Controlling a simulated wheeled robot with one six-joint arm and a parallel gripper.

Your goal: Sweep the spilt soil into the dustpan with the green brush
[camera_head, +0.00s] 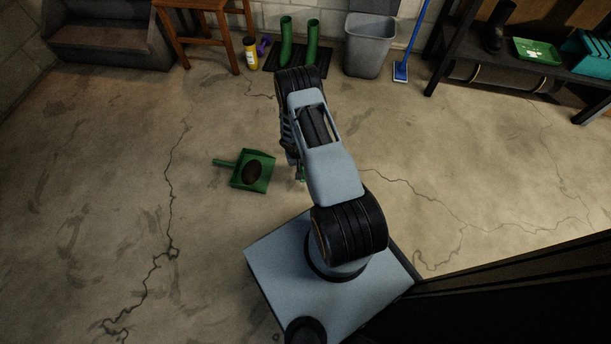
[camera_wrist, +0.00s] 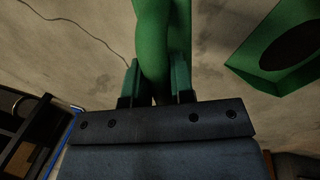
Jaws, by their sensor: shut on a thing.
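The green dustpan (camera_head: 262,184) lies on the floor left of my arm, its handle pointing left. A dark brown patch of soil (camera_head: 252,172) shows inside the pan. The pan (camera_wrist: 248,62) and the dark soil (camera_wrist: 292,42) also show at the upper right of the wrist view. My gripper (camera_wrist: 157,85) is shut on the green brush (camera_wrist: 152,30), with one finger on each side of its handle. The brush's far end is out of the wrist view. In the head view my arm hides most of the gripper and brush, just right of the pan.
Green boots (camera_head: 287,42), a grey bin (camera_head: 369,45), a blue mop (camera_head: 401,72), a yellow bottle (camera_head: 250,52) and a wooden stool (camera_head: 200,5) stand along the back. A dark shelf (camera_head: 468,62) is at upper right. The cracked floor around the pan is clear.

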